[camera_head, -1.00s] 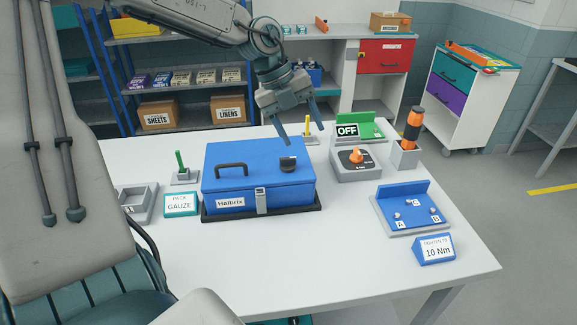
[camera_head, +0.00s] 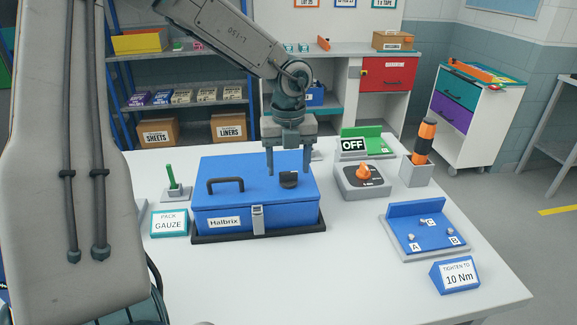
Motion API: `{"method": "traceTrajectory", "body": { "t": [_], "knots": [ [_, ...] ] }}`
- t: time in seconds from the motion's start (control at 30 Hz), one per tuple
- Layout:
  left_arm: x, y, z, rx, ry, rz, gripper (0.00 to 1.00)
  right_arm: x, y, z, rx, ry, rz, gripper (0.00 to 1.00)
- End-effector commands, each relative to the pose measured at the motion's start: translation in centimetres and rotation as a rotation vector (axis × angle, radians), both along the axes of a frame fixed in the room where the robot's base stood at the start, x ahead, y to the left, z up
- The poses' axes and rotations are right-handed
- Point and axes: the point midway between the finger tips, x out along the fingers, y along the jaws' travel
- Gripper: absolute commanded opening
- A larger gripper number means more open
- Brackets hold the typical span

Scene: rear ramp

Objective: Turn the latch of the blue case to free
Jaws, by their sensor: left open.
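The blue case (camera_head: 240,203) sits closed on a black base on the white table, with a black carry handle on its lid. A small dark knob (camera_head: 288,180) stands on the lid at the right. A grey metal clasp (camera_head: 258,220) is on the front face; I cannot tell which of these the task calls the latch. My left gripper (camera_head: 289,171) points straight down with its fingers open and apart, just above and about the dark knob. Whether the fingers touch the knob is not clear. My right gripper is not in view.
An orange rotary switch (camera_head: 364,174) and an OFF sign (camera_head: 352,146) stand right of the case. A blue fixture (camera_head: 428,226) and a 10 Nm sign (camera_head: 455,275) are further right. A PACK GAUZE sign (camera_head: 169,223) is at the left. The table front is clear.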

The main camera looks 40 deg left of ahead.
Motion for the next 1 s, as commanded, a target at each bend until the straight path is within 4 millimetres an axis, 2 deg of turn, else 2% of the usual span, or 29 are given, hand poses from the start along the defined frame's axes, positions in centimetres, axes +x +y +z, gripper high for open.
{"method": "traceTrajectory", "body": {
  "t": [0.2, 0.47, 0.7, 0.97, 1.0],
  "knots": [
    [0.0, 0.0, -1.5, -0.001, -0.001, -0.001, 0.6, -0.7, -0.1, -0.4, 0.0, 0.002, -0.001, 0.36],
    [0.0, 0.0, -1.6, -0.001, -0.002, -0.001, 0.6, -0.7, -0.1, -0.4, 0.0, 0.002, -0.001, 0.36],
    [0.0, 0.0, -1.6, -0.001, -0.002, -0.001, 0.15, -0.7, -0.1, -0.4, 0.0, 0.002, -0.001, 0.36],
    [0.0, 0.0, -1.7, -0.001, -0.002, -0.017, 0.15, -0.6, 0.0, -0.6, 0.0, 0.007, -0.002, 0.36],
    [0.0, 0.0, -1.7, -0.001, -0.002, -0.025, 0.15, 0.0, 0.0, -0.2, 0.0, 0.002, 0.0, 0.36]
  ]
}}
